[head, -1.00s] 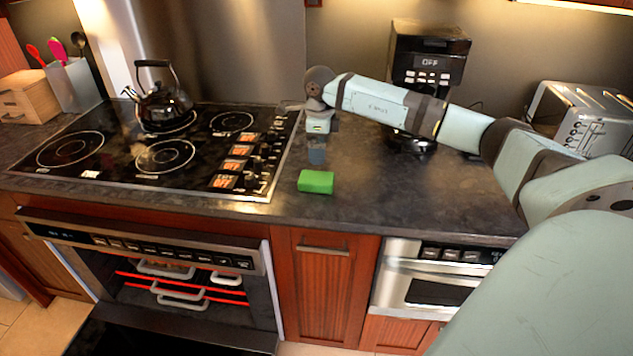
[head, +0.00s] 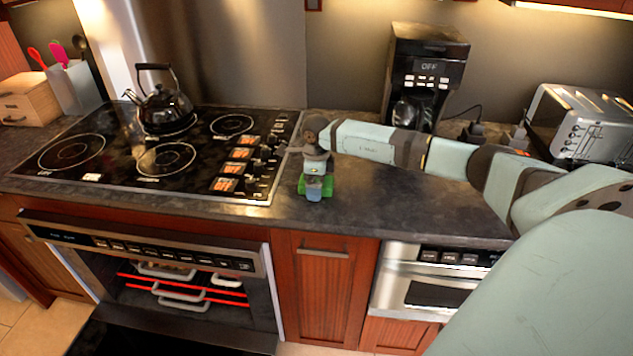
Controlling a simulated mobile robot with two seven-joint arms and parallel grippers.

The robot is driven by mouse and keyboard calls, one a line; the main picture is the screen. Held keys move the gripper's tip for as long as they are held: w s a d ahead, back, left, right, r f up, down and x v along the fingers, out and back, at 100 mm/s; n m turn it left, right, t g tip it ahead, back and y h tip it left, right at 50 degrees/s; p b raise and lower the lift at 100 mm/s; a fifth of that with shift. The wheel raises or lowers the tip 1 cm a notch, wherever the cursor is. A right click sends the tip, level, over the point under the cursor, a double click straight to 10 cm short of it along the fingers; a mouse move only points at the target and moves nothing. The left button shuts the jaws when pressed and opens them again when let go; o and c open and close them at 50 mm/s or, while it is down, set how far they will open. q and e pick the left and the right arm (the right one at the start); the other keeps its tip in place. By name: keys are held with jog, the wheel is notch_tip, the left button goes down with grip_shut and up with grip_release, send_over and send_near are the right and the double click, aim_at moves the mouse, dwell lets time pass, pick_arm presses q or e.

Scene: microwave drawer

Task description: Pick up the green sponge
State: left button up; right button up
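The green sponge (head: 328,186) lies on the dark countertop just right of the stovetop, near the counter's front edge. My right gripper (head: 314,190) points down over the middle of the sponge and hides part of it; green shows on both sides of the gripper. I cannot tell whether its fingers are open or shut, or whether they touch the sponge. My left gripper is not in view.
The stovetop (head: 100,180) with a black kettle (head: 166,108) is to the left. A coffee maker (head: 428,70) and a toaster (head: 580,120) stand at the back right. The oven below (head: 140,245) is open. Counter right of the sponge is clear.

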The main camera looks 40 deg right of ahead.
jog(key=c, duration=1)
notch_tip(320, 180, up, 20)
jog(key=b, duration=0.1)
